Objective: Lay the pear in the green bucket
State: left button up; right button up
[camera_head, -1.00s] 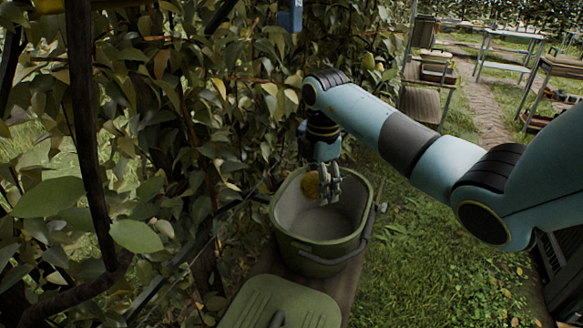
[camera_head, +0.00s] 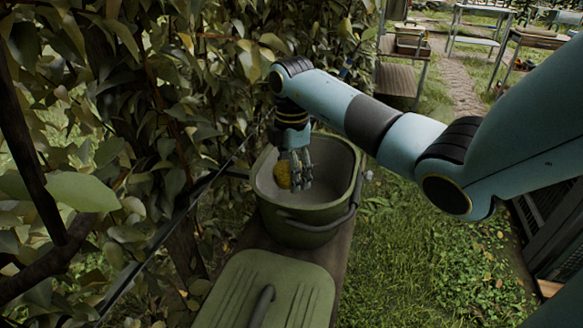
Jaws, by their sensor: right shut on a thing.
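The yellow-brown pear (camera_head: 283,175) is held at the fingers of my right gripper (camera_head: 299,178). The gripper points down and is shut on the pear. Both show against the inside of the green bucket (camera_head: 305,220), over its opening; how far below the rim they are is hard to tell. The bucket stands upright on a narrow board, its dark handle hanging down on the right side. The pear is not seen touching the bucket. My left gripper is not in view.
A green lid (camera_head: 265,293) with a grey handle lies on the board (camera_head: 340,262) in front of the bucket. Dense leafy branches (camera_head: 110,110) crowd the left side. Grass (camera_head: 410,250) lies to the right. Tables (camera_head: 478,22) stand far back.

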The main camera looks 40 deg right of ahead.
notch_tip(320, 180, down, 12)
jog(key=b, duration=0.8)
jog(key=shift+r, duration=0.2)
jog(key=shift+f+b, duration=0.8)
jog(key=shift+f, duration=0.4)
jog(key=shift+f, duration=0.35)
jog(key=o, duration=1.4)
notch_tip(320, 180, up, 12)
